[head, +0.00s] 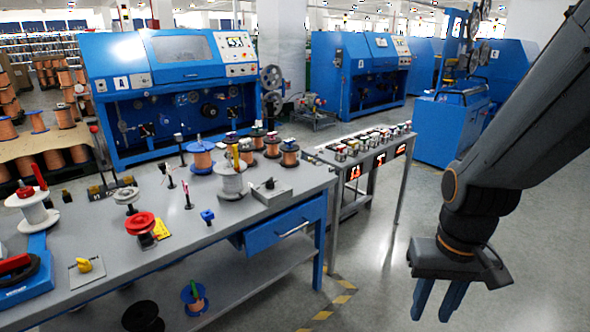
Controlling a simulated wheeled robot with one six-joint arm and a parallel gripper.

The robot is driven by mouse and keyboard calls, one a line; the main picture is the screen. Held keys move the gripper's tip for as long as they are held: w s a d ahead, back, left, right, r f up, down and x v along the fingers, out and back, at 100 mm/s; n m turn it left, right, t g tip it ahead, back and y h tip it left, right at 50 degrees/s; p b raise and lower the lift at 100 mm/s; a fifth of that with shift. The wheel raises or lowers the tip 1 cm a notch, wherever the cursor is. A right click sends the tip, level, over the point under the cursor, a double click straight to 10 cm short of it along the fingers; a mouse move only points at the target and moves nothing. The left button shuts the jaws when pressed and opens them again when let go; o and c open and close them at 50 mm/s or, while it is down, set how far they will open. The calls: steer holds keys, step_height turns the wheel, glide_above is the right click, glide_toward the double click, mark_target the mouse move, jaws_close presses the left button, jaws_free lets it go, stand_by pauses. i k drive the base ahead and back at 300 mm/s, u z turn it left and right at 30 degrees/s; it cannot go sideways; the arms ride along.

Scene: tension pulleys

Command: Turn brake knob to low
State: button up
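My gripper (436,305) hangs at the lower right over the floor, its two blue fingers apart and pointing down, with nothing between them. It is well to the right of the workbench (225,215). Two knob-like parts show on the bench. A yellow knob (84,265) stands on a small pale plate at the front left. A grey box (271,191) with a small dark knob on top sits near the right end. I cannot tell which is the brake knob, and no low mark is readable.
Spools, a red-topped reel (140,222) and small posts crowd the bench. A blue drawer (284,228) is under its right end. A narrow side table (362,156) with several small units stands behind. Blue machines (170,80) line the back. The floor between bench and gripper is clear.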

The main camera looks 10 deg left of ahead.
mark_target(269, 184)
steer(key=u, duration=0.3)
steer(key=i, duration=1.05)
steer(key=u, duration=0.7)
